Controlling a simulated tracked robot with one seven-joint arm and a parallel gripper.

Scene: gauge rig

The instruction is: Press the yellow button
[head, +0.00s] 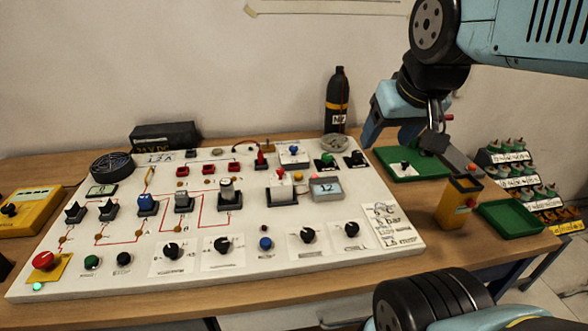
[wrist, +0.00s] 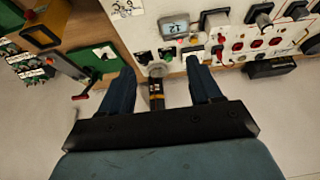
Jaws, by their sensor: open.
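A white control panel (head: 210,265) lies on the wooden table, with several buttons, knobs and switches. I see a green button (head: 92,262), a black button (head: 124,259), a blue button (head: 265,243) and a red mushroom button (head: 43,260) on a yellow plate.
A black bottle (head: 337,104) with a yellow band stands behind the panel, near my gripper. Another yellow box (head: 32,208) is at the left. A wall is behind.

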